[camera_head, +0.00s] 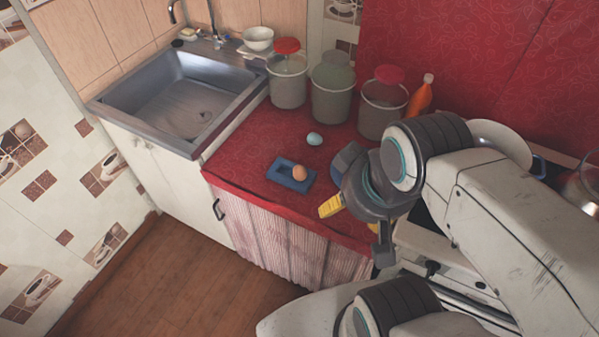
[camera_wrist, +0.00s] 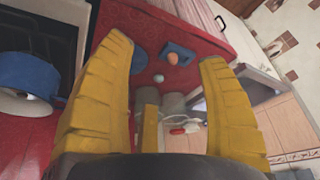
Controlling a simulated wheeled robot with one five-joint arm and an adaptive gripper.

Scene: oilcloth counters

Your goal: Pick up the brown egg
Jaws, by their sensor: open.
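The brown egg (camera_head: 300,173) rests in a small blue holder (camera_head: 283,181) on the red counter, left of my gripper in the head view. My gripper (camera_head: 355,232) is open and empty, to the right of the egg and apart from it. In the wrist view the yellow fingers of my gripper (camera_wrist: 163,52) are spread wide. The brown egg (camera_wrist: 171,59) and its blue holder (camera_wrist: 184,52) show small and farther off between them.
A pale blue egg (camera_head: 314,139) lies behind the holder. Several lidded containers, one a grey canister (camera_head: 331,95), stand at the back beside an orange bottle (camera_head: 420,98). The metal sink (camera_head: 180,105) is left. A blue object (camera_wrist: 143,60) is near the holder. The counter's front is clear.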

